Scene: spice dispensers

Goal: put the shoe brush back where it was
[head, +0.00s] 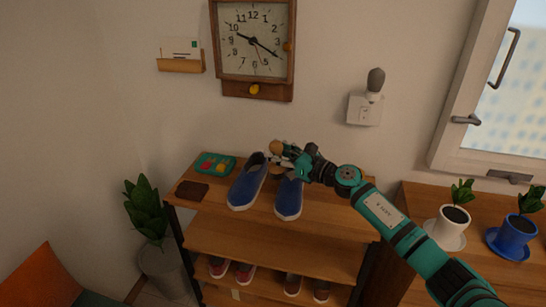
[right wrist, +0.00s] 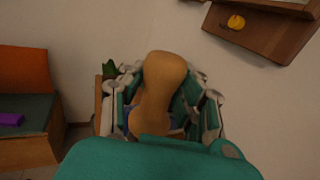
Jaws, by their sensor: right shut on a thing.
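The shoe brush (right wrist: 160,85) has a smooth tan wooden body and fills the middle of the right wrist view. My right gripper (right wrist: 160,100) is shut on it, with fingers on both sides. In the head view the brush (head: 276,147) shows as a small tan end at the tip of my right gripper (head: 286,155), above the back of the shoe rack's top. Blue shoes (head: 247,184) stand on that top, just below and in front of the gripper. The bristles are hidden. My left gripper is not in view.
The wooden shoe rack (head: 220,235) also holds a brown wallet-like item (head: 192,190) and a green tray-like item (head: 215,164) at left. Red shoes are on its lower shelf. A wall clock (head: 253,45) hangs above. Potted plants (head: 454,220) stand at right.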

